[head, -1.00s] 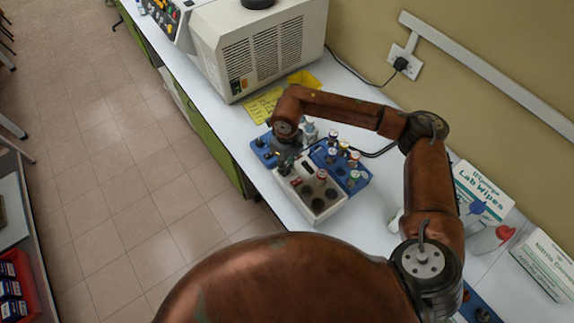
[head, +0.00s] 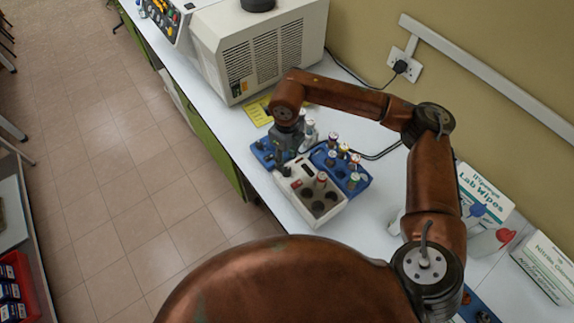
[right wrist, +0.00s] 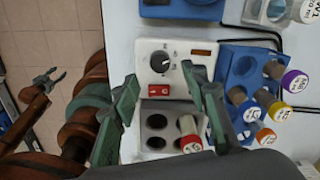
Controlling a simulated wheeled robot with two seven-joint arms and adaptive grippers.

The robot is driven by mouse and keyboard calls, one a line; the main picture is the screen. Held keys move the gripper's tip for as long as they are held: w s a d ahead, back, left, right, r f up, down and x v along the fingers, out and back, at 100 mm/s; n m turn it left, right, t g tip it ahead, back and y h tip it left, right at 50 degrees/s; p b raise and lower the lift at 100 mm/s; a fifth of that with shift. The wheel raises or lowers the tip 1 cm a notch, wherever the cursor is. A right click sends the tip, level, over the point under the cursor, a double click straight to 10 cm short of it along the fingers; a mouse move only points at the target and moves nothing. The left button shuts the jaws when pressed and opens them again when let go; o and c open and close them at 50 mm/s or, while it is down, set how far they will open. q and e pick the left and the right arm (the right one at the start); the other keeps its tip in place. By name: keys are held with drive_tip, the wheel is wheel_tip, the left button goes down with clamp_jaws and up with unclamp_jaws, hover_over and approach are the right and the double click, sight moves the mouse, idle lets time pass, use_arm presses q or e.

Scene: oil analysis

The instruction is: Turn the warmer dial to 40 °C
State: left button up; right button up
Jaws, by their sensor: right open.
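The warmer is a white block (head: 338,209) on the bench with round wells, one holding a red-capped vial (right wrist: 190,135). In the right wrist view its black dial (right wrist: 160,61) sits on the white panel, with a pale pointer angled toward upper right; I cannot read the scale. A red switch (right wrist: 158,90) and a dark display (right wrist: 201,53) are near it. My right gripper (right wrist: 160,75) is open and empty, its fingers either side of the dial; contact cannot be told. In the head view it (head: 283,162) hides the dial. My left gripper (right wrist: 47,80) shows far off at the left, fingers apart.
A blue rack (head: 357,184) of capped vials stands right beside the warmer, and another blue holder (head: 262,153) behind it. A large beige machine (head: 230,72) stands at the back. A black cable (head: 385,152) runs behind the rack. A wipes box (head: 484,195) stands at right.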

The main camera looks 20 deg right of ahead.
sight(287, 170)
drive_tip(key=shift+r, duration=2.8)
